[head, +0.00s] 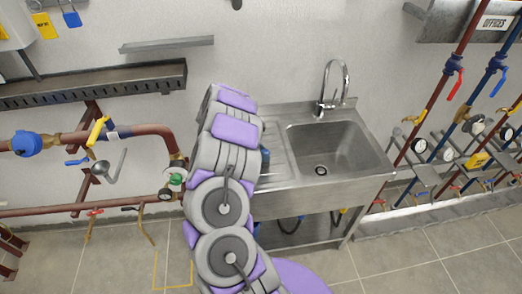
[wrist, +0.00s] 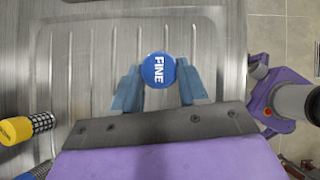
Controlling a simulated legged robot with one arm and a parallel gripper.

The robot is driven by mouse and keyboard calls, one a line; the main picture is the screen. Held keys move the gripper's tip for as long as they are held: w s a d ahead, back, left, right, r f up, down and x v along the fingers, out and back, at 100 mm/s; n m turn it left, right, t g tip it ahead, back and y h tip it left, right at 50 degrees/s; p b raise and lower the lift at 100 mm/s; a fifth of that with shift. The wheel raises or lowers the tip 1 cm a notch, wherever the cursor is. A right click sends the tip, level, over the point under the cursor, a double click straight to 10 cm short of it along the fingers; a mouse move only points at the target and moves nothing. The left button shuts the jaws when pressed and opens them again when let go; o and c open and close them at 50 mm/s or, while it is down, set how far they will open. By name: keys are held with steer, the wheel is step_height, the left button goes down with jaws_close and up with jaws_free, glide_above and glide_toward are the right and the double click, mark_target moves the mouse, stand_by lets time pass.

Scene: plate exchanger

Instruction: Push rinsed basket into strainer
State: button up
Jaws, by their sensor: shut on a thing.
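My gripper (wrist: 159,88) shows in the wrist view with its two blue fingers on either side of a round blue cap (wrist: 158,70) marked "FINE". The gripper is shut on this cap, over the ribbed steel drainboard (wrist: 95,45). Any basket mesh below the cap is hidden. In the head view my arm hides most of the gripper. A grey, open-ended angled fitting (head: 108,168) on the left pipework may be the strainer; I cannot tell for sure.
A yellow-capped mesh basket (wrist: 28,128) lies at the left in the wrist view, with a blue item (wrist: 38,170) below it. The sink basin (head: 325,148) is empty. Pipes and valves (head: 150,132) line the left wall, with more at the right (head: 450,130). Floor is open in front.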

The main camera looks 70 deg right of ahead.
steer(key=o, duration=1.2)
steer(key=shift+r, duration=0.1)
steer(key=shift+r+p, duration=0.4)
steer(key=shift+r, duration=4.05)
